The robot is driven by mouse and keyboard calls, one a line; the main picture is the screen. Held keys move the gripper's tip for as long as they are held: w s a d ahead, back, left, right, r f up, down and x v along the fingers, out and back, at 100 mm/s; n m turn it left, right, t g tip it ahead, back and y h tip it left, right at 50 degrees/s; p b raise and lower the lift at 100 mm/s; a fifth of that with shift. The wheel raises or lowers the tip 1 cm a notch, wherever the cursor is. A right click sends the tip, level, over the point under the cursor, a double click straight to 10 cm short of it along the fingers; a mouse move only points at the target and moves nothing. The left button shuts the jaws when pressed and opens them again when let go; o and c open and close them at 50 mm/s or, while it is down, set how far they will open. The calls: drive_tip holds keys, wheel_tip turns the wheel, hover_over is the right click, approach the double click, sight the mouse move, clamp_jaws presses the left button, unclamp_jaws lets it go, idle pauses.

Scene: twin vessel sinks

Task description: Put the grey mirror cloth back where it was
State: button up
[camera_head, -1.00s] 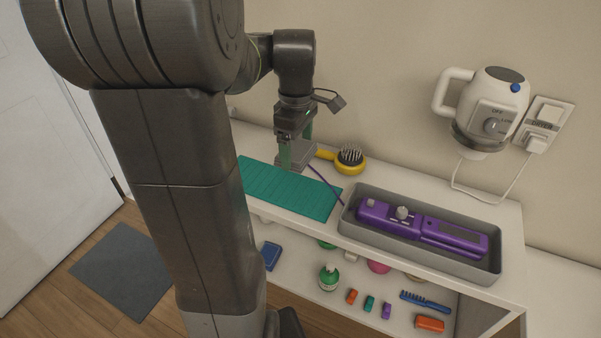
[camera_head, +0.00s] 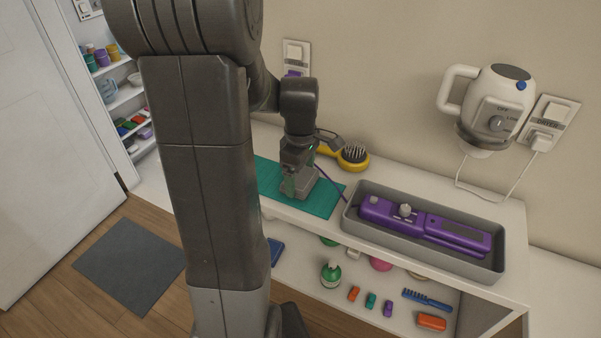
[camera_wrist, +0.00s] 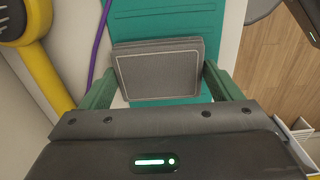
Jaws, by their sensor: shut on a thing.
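The grey mirror cloth (camera_wrist: 160,76), a folded flat pad with a pale stitched border, is between the two green fingers of my gripper (camera_wrist: 158,68) in the wrist view. My gripper is shut on it. In the head view the cloth (camera_head: 312,191) shows under my gripper (camera_head: 298,184), over the teal ribbed mat (camera_head: 327,205). The mat also shows behind the cloth in the wrist view (camera_wrist: 165,22). I cannot tell whether the cloth touches the mat. My arm hides the mat's left part.
A grey tray (camera_head: 357,222) with a purple tool (camera_head: 425,226) stands right of the mat. A yellow-handled brush (camera_head: 352,157) lies behind, near a purple cord (camera_head: 330,180). A white dryer (camera_head: 493,110) hangs on the wall. Small items lie on the shelf below (camera_head: 340,299).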

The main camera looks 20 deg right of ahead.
sight(300, 178)
drive_tip(key=shift+f, duration=0.15)
drive_tip(key=o, duration=0.7)
drive_tip(key=shift+o, duration=0.2)
wheel_tip(300, 178, up, 12)
